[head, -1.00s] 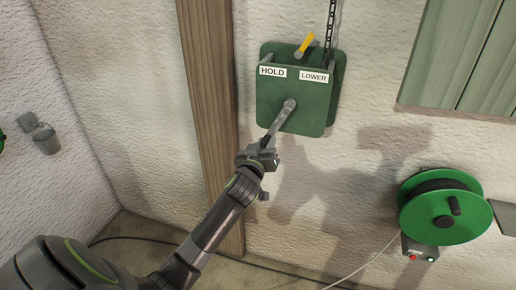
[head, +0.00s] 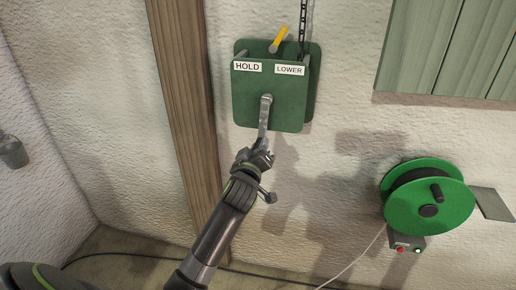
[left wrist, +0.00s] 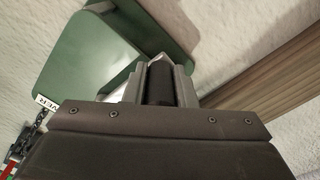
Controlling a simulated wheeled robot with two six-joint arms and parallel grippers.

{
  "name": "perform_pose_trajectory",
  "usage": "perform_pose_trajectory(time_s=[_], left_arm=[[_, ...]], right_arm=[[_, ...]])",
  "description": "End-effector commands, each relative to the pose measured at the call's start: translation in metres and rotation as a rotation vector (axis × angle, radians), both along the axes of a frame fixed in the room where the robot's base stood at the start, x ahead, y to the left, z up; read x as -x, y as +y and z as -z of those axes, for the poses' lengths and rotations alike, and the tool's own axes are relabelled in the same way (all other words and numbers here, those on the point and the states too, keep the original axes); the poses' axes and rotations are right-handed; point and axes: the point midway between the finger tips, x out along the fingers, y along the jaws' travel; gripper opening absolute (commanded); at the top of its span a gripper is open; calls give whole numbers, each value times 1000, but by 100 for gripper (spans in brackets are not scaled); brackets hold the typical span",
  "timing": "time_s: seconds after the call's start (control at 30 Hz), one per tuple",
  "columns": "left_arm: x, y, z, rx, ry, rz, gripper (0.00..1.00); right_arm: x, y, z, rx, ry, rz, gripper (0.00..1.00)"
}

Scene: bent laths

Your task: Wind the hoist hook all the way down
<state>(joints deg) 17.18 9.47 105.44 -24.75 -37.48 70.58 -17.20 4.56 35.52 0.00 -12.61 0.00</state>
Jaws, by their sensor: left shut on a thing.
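The green hoist box (head: 245,105) is on the wall, with HOLD and LOWER labels. Its yellow lever (head: 279,40) leans up and to the right, toward the LOWER side. The grey crank arm (head: 265,118) points almost straight down from its hub. My left gripper (head: 261,152) is shut on the crank's handle at the lower end. In the left wrist view the dark handle grip (left wrist: 159,84) sits between the two fingers. A dark chain (head: 303,28) runs up from the box. I cannot make out the hook. My right gripper is out of view.
A green cable reel (head: 405,207) with a small switch box (head: 405,244) is on the wall at right. A wooden post (head: 182,100) stands left of the hoist. Green shutters (head: 440,50) are at upper right. A dark cable lies along the floor.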

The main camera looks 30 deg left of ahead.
Motion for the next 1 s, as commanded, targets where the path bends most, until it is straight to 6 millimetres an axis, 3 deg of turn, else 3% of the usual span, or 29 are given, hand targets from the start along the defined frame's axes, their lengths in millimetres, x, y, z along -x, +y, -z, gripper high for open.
perform_pose_trajectory(time_s=[0.13, 0.17, 0.33, 0.73, 1.0], left_arm=[[0, 0, 1, 0, 2, -1, 0], [0, 0, 1, 0, 2, -1, 26], [0, 0, 0, 0, 1, 0, 46], [7, -2, 1, -1, 2, 0, 46], [48, -12, 2, 3, 1, 1, 46]], right_arm=[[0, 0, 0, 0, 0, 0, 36], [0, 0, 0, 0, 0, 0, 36], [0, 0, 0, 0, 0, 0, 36], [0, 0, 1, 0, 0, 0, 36], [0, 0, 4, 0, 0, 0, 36]])
